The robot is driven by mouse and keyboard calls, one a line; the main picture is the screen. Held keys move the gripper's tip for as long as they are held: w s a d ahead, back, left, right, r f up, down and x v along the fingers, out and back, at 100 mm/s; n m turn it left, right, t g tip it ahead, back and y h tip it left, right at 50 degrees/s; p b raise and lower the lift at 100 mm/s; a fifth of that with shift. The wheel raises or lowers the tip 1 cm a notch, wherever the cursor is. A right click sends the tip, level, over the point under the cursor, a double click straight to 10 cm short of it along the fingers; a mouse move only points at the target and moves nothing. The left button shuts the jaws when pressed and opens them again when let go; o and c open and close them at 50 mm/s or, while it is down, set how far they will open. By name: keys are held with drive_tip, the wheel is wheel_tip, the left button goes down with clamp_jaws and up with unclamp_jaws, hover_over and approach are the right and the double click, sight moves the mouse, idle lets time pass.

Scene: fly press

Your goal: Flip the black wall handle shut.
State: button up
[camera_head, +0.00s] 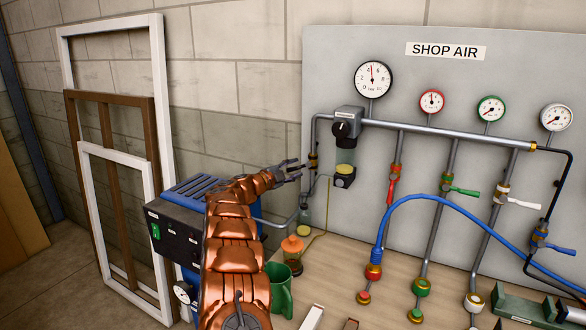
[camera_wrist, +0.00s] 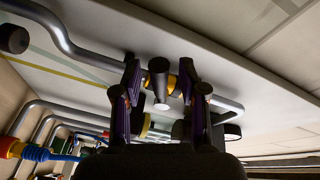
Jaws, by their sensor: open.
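The black wall handle (camera_wrist: 158,75) shows in the wrist view as a short dark bar beside brass fittings on a grey pipe. It lies between my open fingers in that picture, and I cannot tell whether either finger touches it. In the head view its brass valve (camera_head: 313,160) sits on the thin pipe at the left edge of the grey panel. The handle itself is hard to make out there. My gripper (camera_head: 301,170) is open just left of that valve, and its fingers (camera_wrist: 160,90) point toward the fittings in the wrist view.
The grey SHOP AIR panel (camera_head: 450,75) carries gauges, pipes and red, green, white and blue valve levers to the right. A regulator (camera_head: 347,125) is close right of my gripper.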

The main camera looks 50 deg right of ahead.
drive_tip(key=shift+c, duration=0.3)
clamp_jaws()
idle(0.5)
